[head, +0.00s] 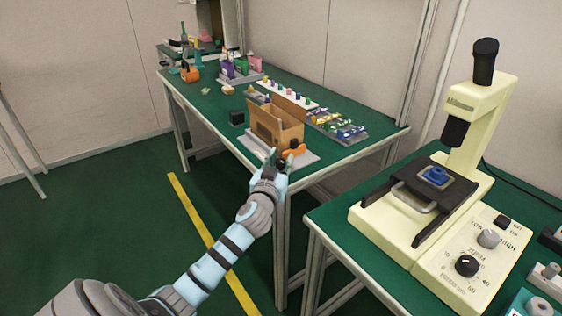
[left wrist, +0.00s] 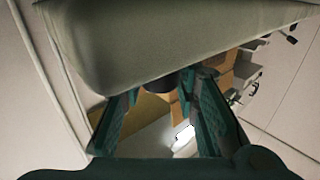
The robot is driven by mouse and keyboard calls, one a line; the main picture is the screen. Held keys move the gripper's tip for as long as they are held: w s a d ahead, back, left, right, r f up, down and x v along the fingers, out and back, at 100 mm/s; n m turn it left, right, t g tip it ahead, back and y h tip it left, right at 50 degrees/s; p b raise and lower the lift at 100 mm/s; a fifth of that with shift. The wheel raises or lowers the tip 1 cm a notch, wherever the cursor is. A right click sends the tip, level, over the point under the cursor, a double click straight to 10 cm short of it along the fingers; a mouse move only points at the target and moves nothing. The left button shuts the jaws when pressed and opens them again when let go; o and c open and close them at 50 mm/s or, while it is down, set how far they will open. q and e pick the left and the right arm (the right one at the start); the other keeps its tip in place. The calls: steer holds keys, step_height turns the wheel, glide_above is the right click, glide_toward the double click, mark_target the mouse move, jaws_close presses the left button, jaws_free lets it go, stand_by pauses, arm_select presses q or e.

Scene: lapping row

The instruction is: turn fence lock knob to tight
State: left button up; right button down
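My left gripper (head: 268,170) is at the near corner of the green table, beside a grey plate (head: 305,159) with an orange part (head: 296,147) on it. A small dark knob-like piece (head: 281,163) shows at the fingertips. In the left wrist view the fingers of my left gripper (left wrist: 163,95) stand apart, with a dark round piece (left wrist: 162,81) between and beyond their tips. It looks like the knob, but its setting and any marks cannot be read. I cannot tell whether a finger touches it. My right gripper is not in view.
An open cardboard box (head: 278,125) stands right behind the plate. A cream machine (head: 440,230) stands on the right-hand table. A large pale surface (left wrist: 150,40) fills the wrist view's top.

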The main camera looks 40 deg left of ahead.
arm_select(q)
jaws_close()
steer(key=shift+a+r+m+t+h+p, duration=0.1)
steer(key=shift+m+t+h+p, duration=0.2)
steer(key=shift+m+h+p, duration=0.3)
steer(key=h+p, duration=0.1)
steer(key=m+h+p, duration=0.1)
steer(key=h, duration=0.1)
steer(key=shift+r+m+t+p, duration=0.15)
steer(key=shift+m+t+p, duration=0.15)
steer(key=shift+p, duration=0.05)
steer(key=shift+h, duration=0.3)
steer(key=shift+f+m, duration=0.25)
steer(key=shift+m, duration=0.05)
steer(key=o, duration=0.5)
jaws_free()
steer(key=shift+o, duration=0.4)
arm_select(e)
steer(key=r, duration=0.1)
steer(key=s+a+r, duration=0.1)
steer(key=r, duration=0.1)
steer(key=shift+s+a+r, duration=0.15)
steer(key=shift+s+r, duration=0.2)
